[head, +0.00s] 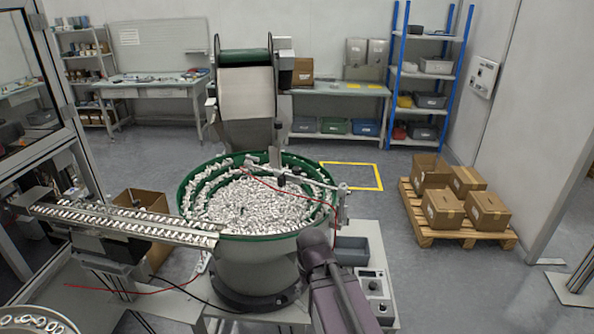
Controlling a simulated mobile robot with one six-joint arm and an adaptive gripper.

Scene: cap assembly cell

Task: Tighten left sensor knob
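A green-rimmed vibratory bowl feeder (185,197) full of small whitish caps stands at the middle. A metal sensor bracket (343,189) with a rod and clamps sits over the bowl's right rim, with a thin red cable running from it. More small dark and metal fittings (250,162) show at the bowl's back rim. The knobs are too small to tell apart. My purple-grey arm rises from the bottom edge, in front of the bowl's lower right. My gripper does not show, so its state and what it touches are hidden.
A linear track (125,219) carrying caps runs left from the bowl. A hopper (246,95) stands behind the bowl. A control box (375,287) with a dial and a grey bin (352,250) sit to the right. A pallet (425,235) with cartons stands on the floor far right.

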